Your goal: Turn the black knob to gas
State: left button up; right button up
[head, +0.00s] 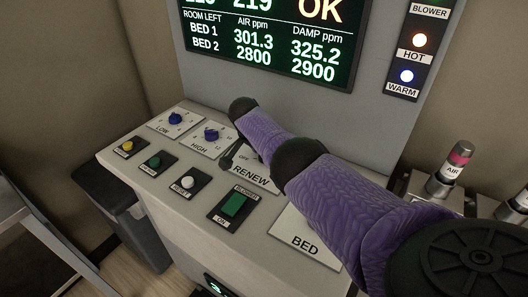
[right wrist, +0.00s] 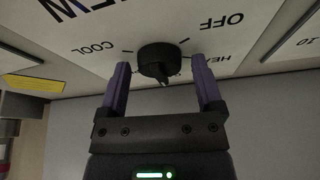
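The black knob (right wrist: 159,60) is on a white plate in the right wrist view, with a small tab pointing toward the bottom of the picture. Around it I read upside-down COOL, OFF and a partly covered word starting HE; I see no gas label. My right gripper (right wrist: 161,78) is open, one purple finger on each side of the knob, with gaps between fingers and knob. In the head view my right arm reaches from the right to the RENEW plate (head: 252,176), where the dark gripper (head: 229,158) hides the knob. My left gripper is not in view.
The sloped panel has two blue knobs (head: 176,118) (head: 211,134), a yellow button (head: 127,146), a green button (head: 154,162), a white button (head: 188,183) and a green BLOWER switch (head: 233,205). A display (head: 270,40) stands behind. Metal cylinders (head: 448,172) are at the right.

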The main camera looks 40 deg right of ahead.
jog(key=shift+o, duration=0.2)
jog(key=p+v, duration=0.7)
jog(key=v, duration=0.3)
jog(key=shift+f, duration=0.1)
